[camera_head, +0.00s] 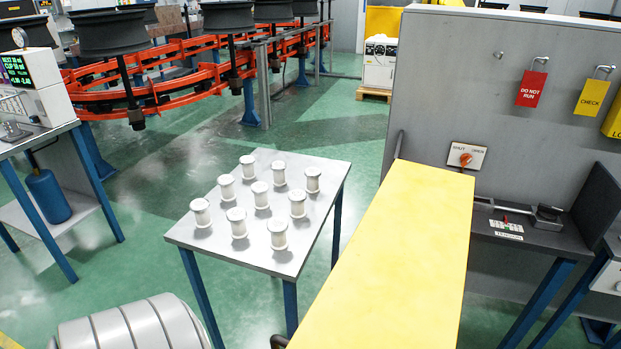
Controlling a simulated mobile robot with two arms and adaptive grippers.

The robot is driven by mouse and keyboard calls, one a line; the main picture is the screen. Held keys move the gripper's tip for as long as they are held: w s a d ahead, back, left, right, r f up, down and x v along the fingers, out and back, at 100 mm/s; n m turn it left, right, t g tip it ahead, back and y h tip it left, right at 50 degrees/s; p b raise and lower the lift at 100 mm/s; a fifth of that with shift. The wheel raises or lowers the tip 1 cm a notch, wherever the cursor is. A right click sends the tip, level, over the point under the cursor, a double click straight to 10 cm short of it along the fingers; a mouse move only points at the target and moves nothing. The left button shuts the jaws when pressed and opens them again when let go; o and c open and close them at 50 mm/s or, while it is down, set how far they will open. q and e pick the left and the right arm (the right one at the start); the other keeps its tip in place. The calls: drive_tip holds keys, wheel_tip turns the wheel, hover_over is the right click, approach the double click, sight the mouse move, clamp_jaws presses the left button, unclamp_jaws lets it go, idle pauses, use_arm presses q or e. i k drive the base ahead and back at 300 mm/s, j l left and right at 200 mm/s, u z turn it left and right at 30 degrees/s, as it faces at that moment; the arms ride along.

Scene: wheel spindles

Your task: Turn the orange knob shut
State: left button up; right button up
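The orange knob (465,158) sits on a small white plate (468,155) fixed to the grey upright panel, just beyond the far end of a long yellow surface. The plate carries small printing on both sides, with what looks like "SHUT" at left and "OPEN" at right. The knob's pointer is too small to read, so I cannot tell which way it is set. The plate's lower edge is close to the yellow surface's far edge. Neither of my grippers shows in the head view, and nothing is seen touching the knob.
The long yellow surface (400,250) runs from the front toward the grey panel (450,80). A red tag (531,88) and a yellow tag (592,97) hang at right. A dark bench (560,240) stands below them. A table (190,235) with several white spools stands left.

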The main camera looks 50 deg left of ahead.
sight(466, 158)
drive_tip(key=j, duration=1.8)
